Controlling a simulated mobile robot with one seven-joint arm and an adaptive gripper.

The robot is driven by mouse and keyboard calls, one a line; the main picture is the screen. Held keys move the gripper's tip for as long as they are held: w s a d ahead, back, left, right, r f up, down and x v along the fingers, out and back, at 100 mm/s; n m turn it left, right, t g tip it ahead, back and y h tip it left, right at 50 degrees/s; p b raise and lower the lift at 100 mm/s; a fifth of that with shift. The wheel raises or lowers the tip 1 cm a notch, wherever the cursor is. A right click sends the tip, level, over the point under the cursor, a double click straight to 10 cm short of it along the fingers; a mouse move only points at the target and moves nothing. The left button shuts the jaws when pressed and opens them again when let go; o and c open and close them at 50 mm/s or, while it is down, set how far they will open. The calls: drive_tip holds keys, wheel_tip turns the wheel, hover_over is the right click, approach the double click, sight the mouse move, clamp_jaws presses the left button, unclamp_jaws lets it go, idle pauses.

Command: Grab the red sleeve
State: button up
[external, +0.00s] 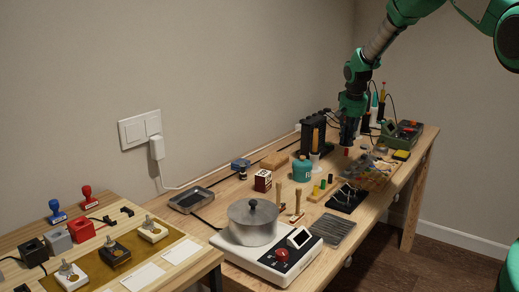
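My arm reaches down from the upper right in the external view. My gripper (348,138) points down over the back part of the workbench. A small red piece (348,151), possibly the red sleeve, shows right at the lower end of the gripper. It is too small to tell whether the fingers are around it, touching it or just above it. The gap between the fingers cannot be made out.
A teal jar (302,169), a small dark red-and-white box (263,181) and a black stand (313,135) are nearby on the bench. A clear tray (375,178) lies to the right. A pot (252,222) sits on a white hotplate (262,257) in front.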

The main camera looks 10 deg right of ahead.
sight(346, 154)
drive_tip(key=shift+f, duration=0.1)
drive_tip(key=shift+b+x, duration=0.5)
drive_tip(key=shift+x, duration=2)
drive_tip(key=shift+d, duration=0.15)
drive_tip(key=c, duration=0.5)
